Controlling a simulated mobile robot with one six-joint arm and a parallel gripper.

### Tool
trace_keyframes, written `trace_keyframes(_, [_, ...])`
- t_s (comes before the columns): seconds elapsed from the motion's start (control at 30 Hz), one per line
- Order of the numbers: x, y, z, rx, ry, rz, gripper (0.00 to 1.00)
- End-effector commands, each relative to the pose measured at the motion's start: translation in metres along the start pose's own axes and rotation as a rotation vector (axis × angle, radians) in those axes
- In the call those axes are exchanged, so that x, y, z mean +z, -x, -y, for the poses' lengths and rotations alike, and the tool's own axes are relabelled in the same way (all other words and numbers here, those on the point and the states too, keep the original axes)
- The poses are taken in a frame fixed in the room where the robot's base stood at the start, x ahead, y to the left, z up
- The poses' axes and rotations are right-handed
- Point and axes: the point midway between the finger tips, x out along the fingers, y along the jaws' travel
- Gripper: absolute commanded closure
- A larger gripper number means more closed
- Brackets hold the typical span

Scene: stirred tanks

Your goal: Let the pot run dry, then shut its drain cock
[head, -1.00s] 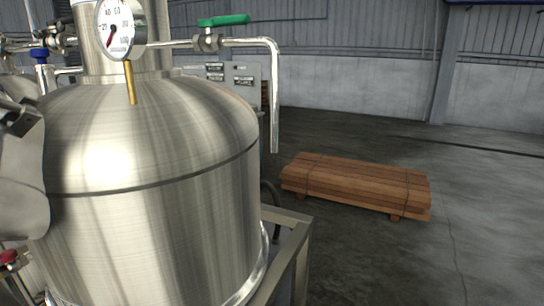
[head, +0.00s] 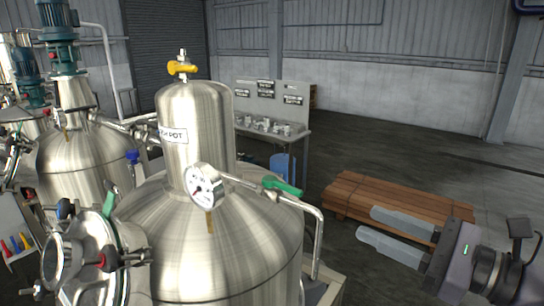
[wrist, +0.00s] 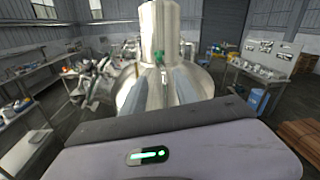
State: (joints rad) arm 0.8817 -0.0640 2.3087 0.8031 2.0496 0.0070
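The pot (head: 235,245) is a large steel vessel with a domed shoulder and a narrower neck bearing a label ending in "POT" (head: 172,135). It stands in the middle of the head view and also shows ahead in the wrist view (wrist: 160,85). I cannot see its bottom, any drain cock there, or the liquid inside. My gripper (head: 366,223) is at the lower right in the head view, right of the pot and apart from it. Its two grey fingers are spread and empty.
A gauge (head: 206,186) and a green-handled valve (head: 282,187) on a bent pipe (head: 318,240) stick out from the pot. A yellow-handled valve (head: 183,68) tops it. Stacked planks (head: 350,192) lie on the floor behind my gripper. Other tanks (head: 85,160) stand left.

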Motion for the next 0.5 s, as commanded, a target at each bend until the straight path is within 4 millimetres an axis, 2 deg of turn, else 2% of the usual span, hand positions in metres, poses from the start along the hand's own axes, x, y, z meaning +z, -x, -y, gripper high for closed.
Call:
trace_keyframes(0.07, [0.001, -0.004, 0.002, -0.004, -0.004, 0.007, 0.64])
trace_keyframes(0.17, [0.001, -0.021, 0.000, 0.001, -0.003, 0.006, 0.64])
trace_keyframes(0.5, [0.002, -0.102, 0.000, 0.004, -0.003, 0.004, 0.64])
